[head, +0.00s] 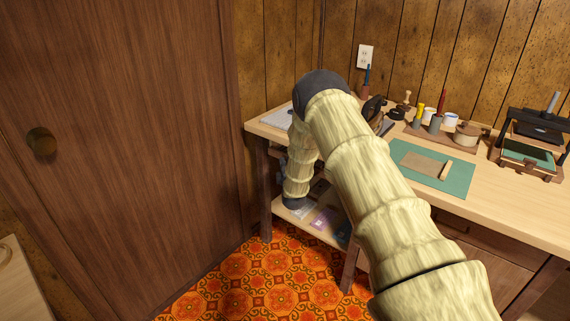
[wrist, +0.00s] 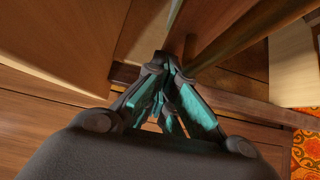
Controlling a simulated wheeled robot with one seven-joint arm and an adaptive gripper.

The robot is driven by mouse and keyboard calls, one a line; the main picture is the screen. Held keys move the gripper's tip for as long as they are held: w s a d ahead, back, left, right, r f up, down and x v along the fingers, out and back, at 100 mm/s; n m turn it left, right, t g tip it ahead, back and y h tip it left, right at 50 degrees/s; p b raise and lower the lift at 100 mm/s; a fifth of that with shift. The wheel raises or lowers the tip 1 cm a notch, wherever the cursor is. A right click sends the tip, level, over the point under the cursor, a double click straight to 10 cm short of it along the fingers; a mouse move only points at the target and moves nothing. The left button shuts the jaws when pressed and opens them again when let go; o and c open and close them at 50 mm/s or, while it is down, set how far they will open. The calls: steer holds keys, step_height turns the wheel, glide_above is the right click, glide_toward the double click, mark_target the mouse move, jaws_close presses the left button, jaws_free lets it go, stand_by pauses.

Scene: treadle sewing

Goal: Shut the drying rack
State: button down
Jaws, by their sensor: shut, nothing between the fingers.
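I cannot pick out the drying rack for certain in either view. In the wrist view, wooden bars (wrist: 245,35) slant across the top, just beyond my fingertips; I cannot tell whether they belong to the rack or the bench. My gripper (wrist: 168,66) has dark fingers with teal pads, and the tips meet with nothing between them. I cannot tell whether the tips touch the wood. In the head view my arm reaches over the bench's left end and bends down beside it, and the gripper itself is hidden.
The workbench (head: 485,205) carries a green mat (head: 458,184), several pots and tools, and a small press (head: 535,140). Papers lie on its lower shelf (head: 300,208). A brown wooden door (head: 120,130) with a round knob (head: 40,142) stands left. Orange patterned floor (head: 235,280) shows between.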

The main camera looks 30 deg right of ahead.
steer(key=shift+d+r, duration=0.2)
steer(key=shift+s+a, duration=0.1)
steer(key=shift+a, duration=0.2)
steer(key=w+a+p+v, duration=0.1)
steer(key=a+p+v, duration=0.15)
steer(key=v, duration=0.95)
steer(key=s+a+f+m+g+y, duration=0.25)
steer(key=s+a+f, duration=0.35)
steer(key=s, duration=0.4)
steer(key=s+a+f+m+g+y, duration=0.1)
steer(key=s+a+f+m+g, duration=0.25)
steer(key=s+f, duration=0.6)
steer(key=s+a+f+m+g+y, duration=0.15)
steer(key=s+a+f+g, duration=0.25)
steer(key=s+f, duration=0.45)
steer(key=s+a+r+m+g+y, duration=0.1)
steer(key=s+a+m+g, duration=0.25)
steer(key=s, duration=1.05)
steer(key=s+a+r+m+g+y, duration=0.1)
steer(key=s+a+m+g, duration=0.3)
steer(key=s, duration=1)
step_height(320, 180, up, 14)
steer(key=n+p, duration=0.1)
steer(key=p, duration=1.3)
steer(key=shift+w+a+r+t, duration=0.2)
steer(key=shift+w+a+t, duration=0.15)
steer(key=shift+t, duration=0.1)
